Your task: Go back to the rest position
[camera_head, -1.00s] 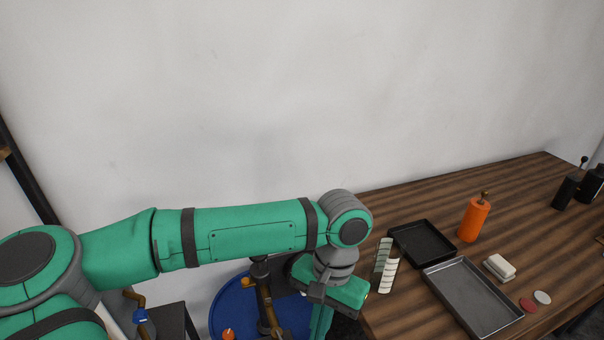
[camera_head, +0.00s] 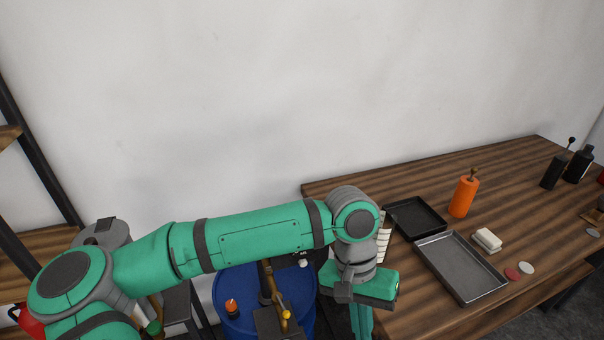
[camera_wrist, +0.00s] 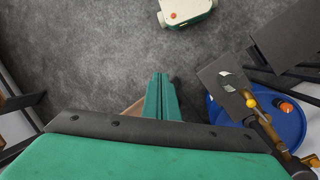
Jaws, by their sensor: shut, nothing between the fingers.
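My gripper (camera_wrist: 160,80) points down in the wrist view, its two green fingers together with nothing between them. Below it is bare grey floor. In the head view my green arm reaches across the lower middle, and my gripper hangs in front of the left end of the wooden table (camera_head: 420,285). The fingertips are cut off by the bottom edge of the head view.
A blue drum (camera_head: 236,325) stands left of my gripper with a metal tool and an orange-topped item on it. The table bears a black tray (camera_head: 415,229), a grey tray (camera_head: 462,268) and an orange bottle (camera_head: 463,196). A shelf (camera_head: 30,160) stands at the left.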

